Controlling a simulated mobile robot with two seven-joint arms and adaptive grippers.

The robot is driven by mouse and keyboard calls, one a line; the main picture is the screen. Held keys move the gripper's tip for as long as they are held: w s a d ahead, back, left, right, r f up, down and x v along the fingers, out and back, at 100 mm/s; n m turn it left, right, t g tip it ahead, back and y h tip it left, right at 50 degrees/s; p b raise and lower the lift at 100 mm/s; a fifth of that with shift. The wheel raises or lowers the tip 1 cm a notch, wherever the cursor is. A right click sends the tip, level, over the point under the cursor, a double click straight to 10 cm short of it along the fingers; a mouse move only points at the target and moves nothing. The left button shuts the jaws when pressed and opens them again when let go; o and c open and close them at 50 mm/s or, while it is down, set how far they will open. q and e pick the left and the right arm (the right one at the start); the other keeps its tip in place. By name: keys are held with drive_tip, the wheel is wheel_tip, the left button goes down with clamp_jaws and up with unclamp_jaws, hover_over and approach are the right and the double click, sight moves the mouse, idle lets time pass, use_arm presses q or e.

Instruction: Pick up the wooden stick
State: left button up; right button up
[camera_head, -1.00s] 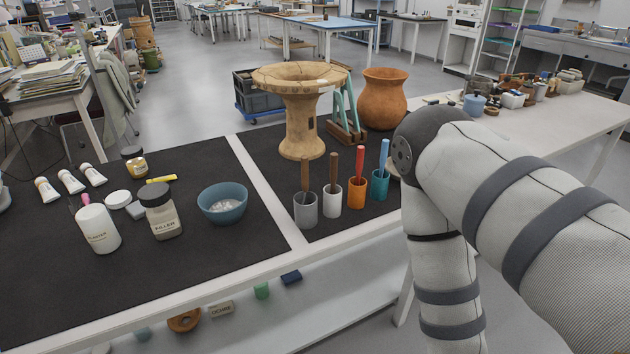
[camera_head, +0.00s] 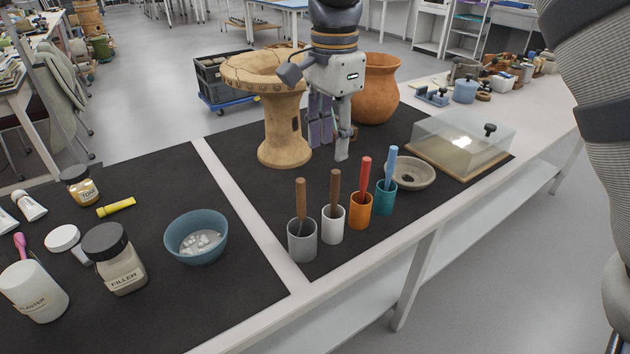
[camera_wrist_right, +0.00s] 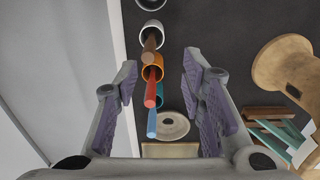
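Two brown wooden sticks stand tilted in cups in the head view: one (camera_head: 300,200) in a grey cup (camera_head: 302,245) and one (camera_head: 335,187) in a white cup (camera_head: 333,228). A red stick (camera_head: 365,175) stands in an orange cup (camera_head: 360,214), and a blue stick (camera_head: 390,163) in a teal cup (camera_head: 385,202). My right gripper (camera_head: 330,150) is open and empty behind the cups, pointing down. In the wrist view, the red stick (camera_wrist_right: 150,90) and blue stick (camera_wrist_right: 152,124) show between its spread fingers, and a brown stick (camera_wrist_right: 150,45) shows beyond. My left gripper is out of view.
A tall clay stand (camera_head: 283,135) is close to the left of my right gripper, and a round clay pot (camera_head: 378,90) is behind it. A grey dish (camera_head: 412,172) and a clear-lidded box (camera_head: 460,140) lie right of the cups. A blue bowl (camera_head: 196,237) stands left.

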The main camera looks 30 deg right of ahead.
sight(334, 201)
drive_tip(key=f, duration=0.3)
drive_tip(key=s+f, duration=0.1)
drive_tip(key=f, duration=0.6)
drive_tip(key=shift+s+d+f, duration=0.2)
drive_tip(key=shift+s+f, duration=0.1)
drive_tip(key=shift+f, duration=0.55)
drive_tip(key=shift+w+r, duration=0.1)
clamp_jaws()
